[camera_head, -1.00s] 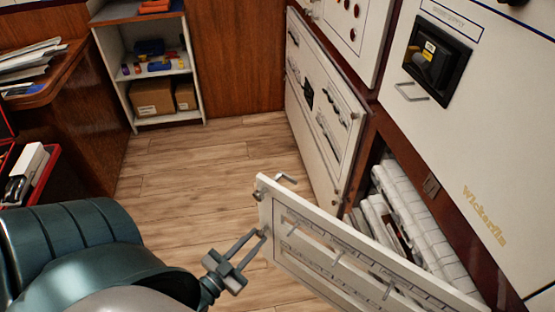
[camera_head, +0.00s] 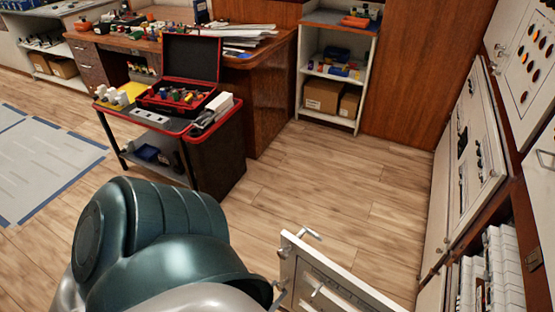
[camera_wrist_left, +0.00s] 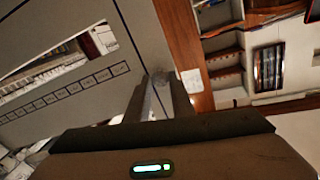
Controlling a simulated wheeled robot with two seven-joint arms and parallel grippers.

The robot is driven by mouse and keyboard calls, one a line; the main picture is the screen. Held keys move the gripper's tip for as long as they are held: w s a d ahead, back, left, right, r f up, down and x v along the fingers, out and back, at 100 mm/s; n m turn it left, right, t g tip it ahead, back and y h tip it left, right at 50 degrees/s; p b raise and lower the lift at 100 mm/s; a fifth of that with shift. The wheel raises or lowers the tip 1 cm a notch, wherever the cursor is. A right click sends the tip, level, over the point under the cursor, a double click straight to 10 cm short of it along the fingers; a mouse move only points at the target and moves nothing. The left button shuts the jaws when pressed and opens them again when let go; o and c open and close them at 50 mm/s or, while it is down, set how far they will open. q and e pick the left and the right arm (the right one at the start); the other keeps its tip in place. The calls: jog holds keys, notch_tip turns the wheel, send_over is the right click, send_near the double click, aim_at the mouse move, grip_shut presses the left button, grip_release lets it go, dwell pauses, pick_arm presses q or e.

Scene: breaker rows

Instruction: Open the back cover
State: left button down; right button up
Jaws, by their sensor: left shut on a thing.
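The back cover is a white panel (camera_head: 345,290) with labels and slots, swung out from the cabinet at the bottom of the head view. Its lower part is cut off by the frame. A bent metal handle (camera_head: 305,234) sticks out by its upper free edge. My left gripper (camera_head: 281,292) is shut at that free edge; my arm hides most of it in the head view. The left wrist view shows the fingers (camera_wrist_left: 160,98) against the edge of the grey-looking cover (camera_wrist_left: 85,60). My right gripper is out of view.
The cabinet bay with white breakers (camera_head: 495,265) stands exposed at the right. A red-edged cart (camera_head: 218,135) with a toolbox stands left of centre, before a wooden desk (camera_head: 262,95). An open shelf (camera_head: 330,120) is at the back. Wooden floor (camera_head: 340,190) is clear between.

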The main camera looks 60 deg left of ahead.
pick_arm(q)
jog(key=shift+r, duration=0.1)
jog(key=c, duration=1.5)
grip_release()
jog(key=shift+s, duration=0.1)
jog(key=shift+c, duration=0.2)
jog(key=shift+d, duration=0.1)
jog(key=v, duration=1.7)
jog(key=shift+s, duration=0.15)
jog(key=shift+d, duration=0.1)
